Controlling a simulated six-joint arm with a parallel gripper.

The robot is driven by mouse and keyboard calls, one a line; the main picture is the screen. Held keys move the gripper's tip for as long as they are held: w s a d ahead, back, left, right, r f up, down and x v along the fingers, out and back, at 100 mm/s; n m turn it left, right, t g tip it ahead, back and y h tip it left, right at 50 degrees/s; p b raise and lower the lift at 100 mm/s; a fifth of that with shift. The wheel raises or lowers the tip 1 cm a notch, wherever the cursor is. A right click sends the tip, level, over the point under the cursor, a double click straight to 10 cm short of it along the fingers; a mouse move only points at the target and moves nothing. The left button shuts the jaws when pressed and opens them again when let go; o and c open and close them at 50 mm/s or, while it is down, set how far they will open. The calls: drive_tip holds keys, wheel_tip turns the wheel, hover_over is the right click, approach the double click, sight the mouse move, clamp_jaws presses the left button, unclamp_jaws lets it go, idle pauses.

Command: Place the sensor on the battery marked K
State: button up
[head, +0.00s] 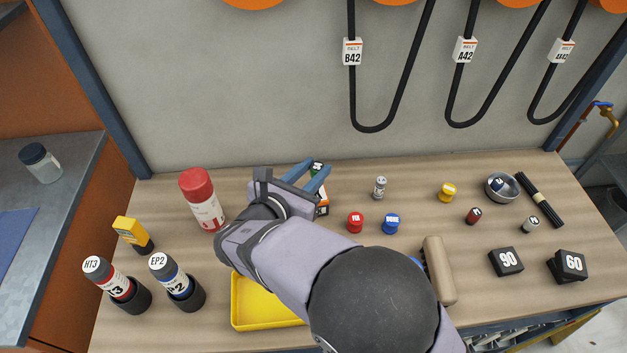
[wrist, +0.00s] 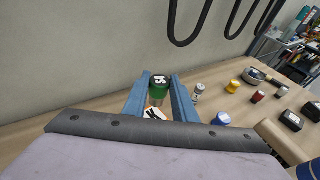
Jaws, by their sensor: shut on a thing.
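My gripper (head: 306,177) is at the back of the bench, left of centre, with its two blue fingers on either side of a green cylinder. I take this cylinder (wrist: 159,88) to be the sensor; its dark top has white marks, and it also shows between the fingertips in the head view (head: 317,167). A white-topped piece with a dark mark and orange edge (wrist: 153,114) lies nearer the wrist, partly hidden. It looks like the battery, but I cannot read its letter clearly. In the head view its orange side (head: 323,210) shows beside the gripper. Contact between the two is unclear.
A steel cylinder (head: 380,187), red cap (head: 355,222) and blue cap (head: 392,223) stand to the right. A red-capped bottle (head: 202,200) stands left. A yellow tray (head: 240,310) lies under my arm. Belts hang behind. The right-front bench holds black blocks (head: 507,262).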

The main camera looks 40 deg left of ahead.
drive_tip(key=shift+f+p, duration=0.4)
drive_tip(key=shift+f, duration=1.65)
drive_tip(key=shift+f, duration=0.2)
drive_tip(key=o, duration=1.1)
drive_tip(key=shift+s+r, duration=0.15)
drive_tip(key=shift+r, duration=0.1)
drive_tip(key=b+v, duration=0.2)
drive_tip(key=v, duration=0.9)
drive_tip(key=shift+s+d+r+b, duration=0.1)
drive_tip(key=shift+s+r+b, duration=0.05)
drive_tip(key=shift+s+b, duration=0.2)
